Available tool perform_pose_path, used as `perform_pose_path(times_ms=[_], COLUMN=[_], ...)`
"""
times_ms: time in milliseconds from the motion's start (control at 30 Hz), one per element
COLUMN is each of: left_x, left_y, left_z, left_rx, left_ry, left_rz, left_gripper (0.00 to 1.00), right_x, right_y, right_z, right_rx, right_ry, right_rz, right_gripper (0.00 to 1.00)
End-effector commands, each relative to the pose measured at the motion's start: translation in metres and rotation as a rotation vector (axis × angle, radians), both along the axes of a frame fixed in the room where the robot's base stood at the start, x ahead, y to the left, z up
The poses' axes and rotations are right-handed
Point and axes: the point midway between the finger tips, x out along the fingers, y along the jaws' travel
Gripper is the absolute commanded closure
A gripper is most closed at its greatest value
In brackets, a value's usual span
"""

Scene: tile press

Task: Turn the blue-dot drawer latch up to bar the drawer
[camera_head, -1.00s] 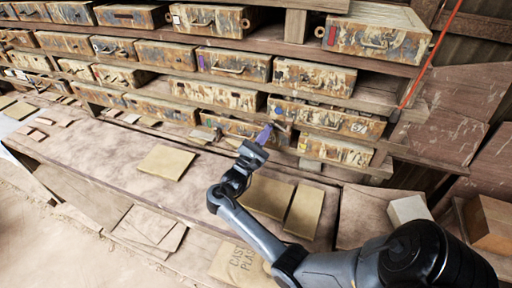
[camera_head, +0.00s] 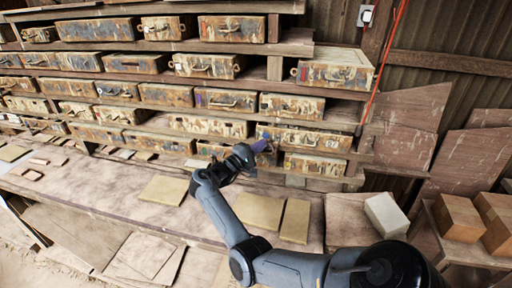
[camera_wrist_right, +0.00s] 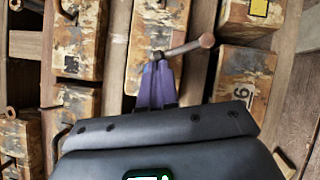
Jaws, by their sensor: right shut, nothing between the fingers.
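My right gripper (camera_head: 264,146) reaches the lower drawers of the rack in the head view. In the right wrist view its purple fingers (camera_wrist_right: 157,85) are shut and empty. Their tips are at the pivot end of a metal latch bar (camera_wrist_right: 185,48) with a round brown end. The bar slants across the gap beside a rusty, paint-worn drawer (camera_wrist_right: 158,22). I cannot tell whether the fingers touch the bar. My left gripper is not in view.
Rows of worn drawers (camera_head: 228,100) with handles fill the shelves around the gripper. Another drawer with a yellow mark (camera_wrist_right: 258,8) is close by. Flat tiles (camera_head: 164,189) and a pale block (camera_head: 385,214) lie on the bench below. A red cable (camera_head: 385,65) hangs at right.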

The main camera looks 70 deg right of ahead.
Motion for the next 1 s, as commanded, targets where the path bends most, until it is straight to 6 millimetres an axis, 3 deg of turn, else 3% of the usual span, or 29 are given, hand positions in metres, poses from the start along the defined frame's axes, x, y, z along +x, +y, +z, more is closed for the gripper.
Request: perform_pose_path(times_ms=[100, 400, 1000], left_x=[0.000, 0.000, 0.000], left_y=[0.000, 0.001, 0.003], left_z=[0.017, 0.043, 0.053], left_rx=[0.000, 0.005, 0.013], left_ry=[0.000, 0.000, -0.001], left_rz=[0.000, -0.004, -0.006], left_gripper=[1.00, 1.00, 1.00], right_x=[-0.004, -0.011, -0.015], right_y=[-0.002, -0.002, -0.001], right_z=[0.010, 0.017, 0.015], right_rx=[0.007, 0.018, 0.023], right_ry=[-0.084, -0.271, -0.358], right_rz=[-0.002, -0.002, -0.001], right_gripper=[1.00, 1.00, 1.00])
